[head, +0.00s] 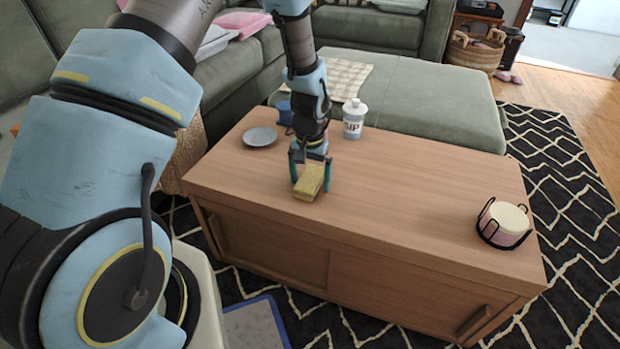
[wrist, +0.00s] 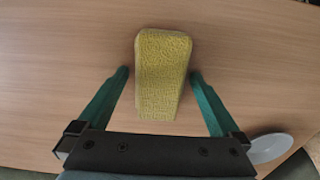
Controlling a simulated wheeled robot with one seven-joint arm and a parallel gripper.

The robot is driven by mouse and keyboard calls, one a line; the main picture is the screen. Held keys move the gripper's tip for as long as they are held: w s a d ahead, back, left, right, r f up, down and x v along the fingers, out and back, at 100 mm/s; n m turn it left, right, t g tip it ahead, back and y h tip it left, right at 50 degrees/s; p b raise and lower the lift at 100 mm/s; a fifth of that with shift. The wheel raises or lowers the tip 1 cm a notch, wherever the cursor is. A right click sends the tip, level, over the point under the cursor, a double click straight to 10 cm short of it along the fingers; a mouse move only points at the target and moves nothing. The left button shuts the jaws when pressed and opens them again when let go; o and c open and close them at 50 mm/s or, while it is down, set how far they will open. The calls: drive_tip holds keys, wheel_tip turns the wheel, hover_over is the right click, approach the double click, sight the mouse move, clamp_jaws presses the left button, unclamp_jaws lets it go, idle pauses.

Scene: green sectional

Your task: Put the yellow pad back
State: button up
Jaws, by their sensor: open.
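The yellow pad (head: 309,183) is a textured rectangular block on the wooden table top, left of the table's middle. In the wrist view the yellow pad (wrist: 162,75) lies lengthwise between the two fingers, with its far end beyond the fingertips. My gripper (head: 311,176) is open and pointing down at the pad. In the wrist view my gripper (wrist: 159,74) has its teal fingers one on each side of the pad, with a visible gap on both sides. A black wire holder (head: 489,231) with a pale round stack (head: 505,222) in it stands at the table's right end.
The wooden table (head: 420,205) has clear room between the pad and the wire holder. A grey plate (head: 259,137), a blue mug (head: 285,113) and a white labelled bottle (head: 354,119) stand behind my gripper. A green ottoman (head: 440,110) adjoins the table's far side.

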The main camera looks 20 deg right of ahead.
sight(310, 177)
wheel_tip(310, 177, up, 12)
drive_tip(key=p, duration=0.2)
drive_tip(key=w+a+r+n, duration=0.15)
drive_tip(key=a+r, duration=0.25)
drive_tip(key=a, duration=0.4)
drive_tip(key=w+a+r+n, duration=0.15)
drive_tip(key=a+r, duration=0.25)
drive_tip(key=a, duration=0.4)
drive_tip(key=s+a+r+n, duration=0.2)
drive_tip(key=s+a, duration=0.1)
drive_tip(key=a, duration=0.4)
drive_tip(key=s+a+r+n+t, duration=0.1)
drive_tip(key=s+a+r+n, duration=0.1)
drive_tip(key=s+a, duration=0.2)
drive_tip(key=a, duration=0.3)
drive_tip(key=shift+r+t, duration=0.15)
drive_tip(key=shift+t, duration=0.15)
drive_tip(key=shift+a, duration=0.1)
wheel_tip(310, 177, up, 24)
drive_tip(key=p, duration=2.3)
drive_tip(key=shift+p, duration=0.4)
